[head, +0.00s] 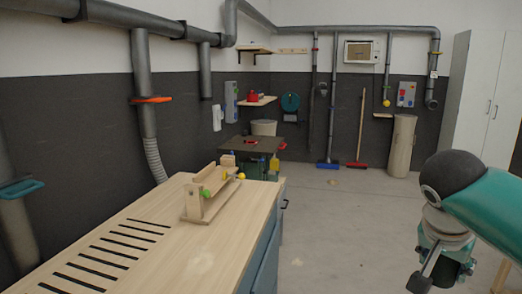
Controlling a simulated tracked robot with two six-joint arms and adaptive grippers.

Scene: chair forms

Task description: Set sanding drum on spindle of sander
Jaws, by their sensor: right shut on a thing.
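My right gripper (425,284) hangs from the teal and black arm at the lower right, beyond the right side of the workbench and over the floor. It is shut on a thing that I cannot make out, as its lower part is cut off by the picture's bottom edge. A machine with a dark flat top (243,147) and a green base stands behind the bench, far from the gripper. I cannot tell whether it is the sander, and no spindle can be made out. No sanding drum is recognisable. My left gripper is not in view.
A wooden workbench (160,243) with dark slots fills the lower left. A wooden jig (195,205) with green and yellow knobs stands on its far end. A beige bin (402,150), brooms and a grey cabinet (480,90) stand at the back. The middle floor is clear.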

